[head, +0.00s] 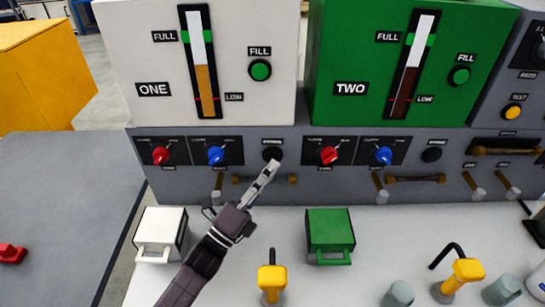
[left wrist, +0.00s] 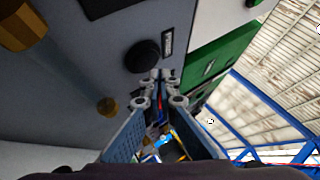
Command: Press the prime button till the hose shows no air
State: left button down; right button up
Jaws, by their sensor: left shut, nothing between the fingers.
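The black round button (head: 271,154) under unit ONE sits on the grey panel, with a small label above it that is too small to read. It also shows in the left wrist view (left wrist: 142,56). My left gripper (head: 271,167) is shut and empty, its tips just below this button in the head view. In the left wrist view the fingertips (left wrist: 162,76) are beside the button; I cannot tell if they touch it. A short horizontal hose with brass ends (head: 292,180) lies below, partly hidden by my gripper; air in it cannot be made out. My right gripper is not in view.
White tank ONE (head: 130,55) and green tank TWO (head: 337,55) stand above the panel. Red knob (head: 160,155) and blue knob (head: 216,155) are left of the button. A white box (head: 160,228), green box (head: 329,230) and yellow-topped pump (head: 272,278) stand on the counter.

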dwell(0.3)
pick_arm(q)
jog(key=shift+w, duration=0.45)
jog(key=shift+w+b, duration=0.4)
jog(key=shift+b, duration=0.15)
dwell(0.5)
jog(key=shift+s+r, duration=0.1)
jog(key=shift+s, duration=0.05)
jog(key=shift+s+p, duration=0.3)
jog(key=shift+s, duration=0.4)
